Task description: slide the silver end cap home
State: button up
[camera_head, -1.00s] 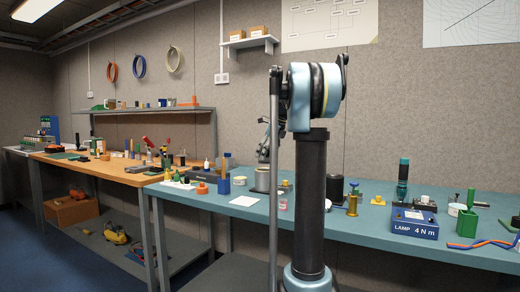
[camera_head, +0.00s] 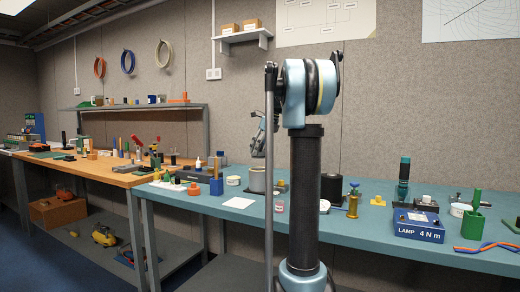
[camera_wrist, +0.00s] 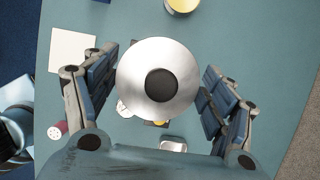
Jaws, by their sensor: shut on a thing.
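In the wrist view the silver end cap (camera_wrist: 130,80) is a round, shiny disc with a dark round centre. It lies between the two fingers of my gripper (camera_wrist: 160,78), which is shut on it. In the head view my gripper (camera_head: 259,146) points down above a grey-silver cylinder (camera_head: 258,181) on the blue-green bench. My arm partly hides this spot, and I cannot tell whether the cap touches the cylinder.
A white card (camera_head: 239,202) and a small pink-labelled tin (camera_head: 280,207) lie close by on the bench (camera_head: 350,228). A brass valve-like piece (camera_head: 353,203), a black cylinder (camera_head: 331,187) and a blue LAMP box (camera_head: 418,225) stand to the right. An orange part (camera_head: 194,189) is left.

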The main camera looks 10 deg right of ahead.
aim_at(262, 152)
jog(key=shift+f, duration=2.2)
jog(key=shift+s+f, duration=0.1)
jog(key=shift+f, duration=1.2)
jog(key=o, duration=1.4)
jog(key=shift+c, duration=0.2)
jog(key=v, duration=1.1)
jog(key=shift+d+r, duration=0.2)
jog(key=shift+r, duration=0.15)
jog(key=shift+s, duration=0.15)
